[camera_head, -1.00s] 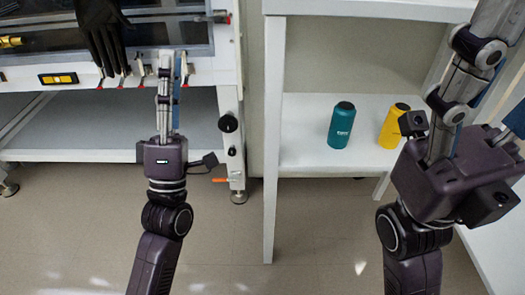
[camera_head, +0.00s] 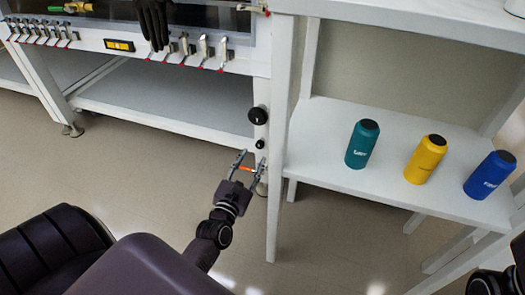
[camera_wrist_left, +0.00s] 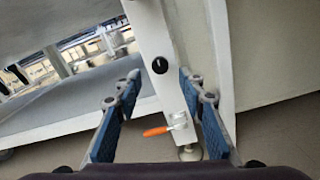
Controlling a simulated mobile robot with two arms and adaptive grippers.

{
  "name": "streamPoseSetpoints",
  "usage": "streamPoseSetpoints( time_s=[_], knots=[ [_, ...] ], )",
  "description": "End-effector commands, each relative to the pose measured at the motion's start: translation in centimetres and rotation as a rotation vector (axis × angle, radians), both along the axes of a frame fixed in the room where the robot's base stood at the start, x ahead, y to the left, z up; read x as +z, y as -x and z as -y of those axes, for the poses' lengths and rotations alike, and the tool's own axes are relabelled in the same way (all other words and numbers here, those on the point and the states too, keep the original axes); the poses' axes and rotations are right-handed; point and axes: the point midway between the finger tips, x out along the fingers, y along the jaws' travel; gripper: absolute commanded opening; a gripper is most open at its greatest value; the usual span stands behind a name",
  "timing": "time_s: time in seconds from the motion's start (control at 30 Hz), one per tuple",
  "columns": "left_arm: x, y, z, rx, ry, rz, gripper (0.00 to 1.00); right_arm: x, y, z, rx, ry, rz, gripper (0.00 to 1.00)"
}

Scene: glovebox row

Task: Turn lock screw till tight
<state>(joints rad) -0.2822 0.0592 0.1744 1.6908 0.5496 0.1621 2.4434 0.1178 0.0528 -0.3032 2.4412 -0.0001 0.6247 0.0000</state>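A large black knob (camera_head: 258,115) sits on the white front leg of the glovebox stand, with a smaller black knob (camera_head: 261,144) below it. Lower on the leg is a metal fitting (camera_wrist_left: 178,120) with an orange handle (camera_wrist_left: 156,131). I cannot tell which of these is the lock screw. My left gripper (camera_head: 250,160) is open and empty in front of the leg; its fingers also show wide apart in the left wrist view (camera_wrist_left: 160,77). In that view the orange handle appears between the fingers, apparently beyond them. My right gripper's fingers are out of view.
A white shelf (camera_head: 330,130) right of the leg holds a teal bottle (camera_head: 362,144), a yellow bottle (camera_head: 426,159) and a blue bottle (camera_head: 490,176). Its front leg (camera_head: 278,195) stands close to my left gripper. A black glove (camera_head: 154,22) hangs from the glovebox. Floor in front is clear.

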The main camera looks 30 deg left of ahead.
Motion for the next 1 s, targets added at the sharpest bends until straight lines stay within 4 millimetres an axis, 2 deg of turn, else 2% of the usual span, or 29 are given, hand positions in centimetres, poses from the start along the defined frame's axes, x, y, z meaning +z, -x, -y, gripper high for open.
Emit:
streamPoseSetpoints(
  time_s=[0.03, 0.1, 0.3, 0.7, 1.0],
  knots=[
    [-0.2, -1.0, -0.2, 0.001, 0.0, 0.004, 0.37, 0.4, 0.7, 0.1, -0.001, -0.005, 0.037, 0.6],
    [-0.3, -2.1, -0.5, 0.001, 0.001, 0.004, 0.37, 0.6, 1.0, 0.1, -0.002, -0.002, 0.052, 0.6],
    [-0.1, -4.5, -1.0, 0.0, -0.002, 0.003, 0.37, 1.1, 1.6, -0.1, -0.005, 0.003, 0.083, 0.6],
    [0.1, -5.2, -1.2, 0.0, -0.002, 0.0, 0.37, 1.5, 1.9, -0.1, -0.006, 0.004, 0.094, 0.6],
    [0.1, -5.2, -1.2, -0.001, -0.003, 0.001, 0.04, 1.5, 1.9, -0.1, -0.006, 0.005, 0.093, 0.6]
  ],
)
